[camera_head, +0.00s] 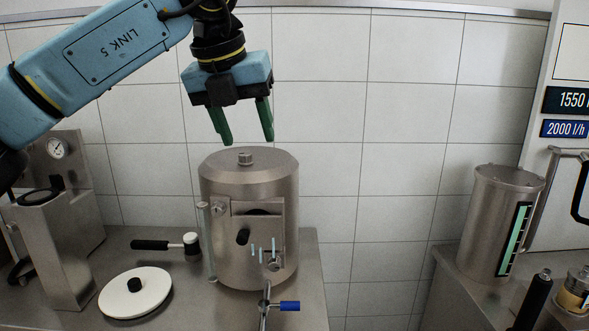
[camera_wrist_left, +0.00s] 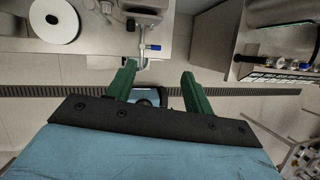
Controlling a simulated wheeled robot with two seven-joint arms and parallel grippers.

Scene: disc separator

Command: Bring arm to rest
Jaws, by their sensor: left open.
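My left gripper (camera_head: 243,137) hangs from the blue arm in the head view, its green fingers pointing down and spread apart with nothing between them. It is above and apart from the steel separator cylinder (camera_head: 248,200), whose top knob is just below the fingertips. In the left wrist view the two green fingers of the gripper (camera_wrist_left: 157,75) are also apart and empty, over a floor with a dark drain grate (camera_wrist_left: 60,91). My right gripper is not in view.
A mallet (camera_head: 190,245) and a white disc (camera_head: 135,292) lie on the steel counter left of the separator. A gauge unit (camera_head: 58,230) stands further left. A blue-handled valve (camera_head: 289,306) sticks out in front. A steel tank (camera_head: 496,225) stands on the right counter; a gap separates the counters.

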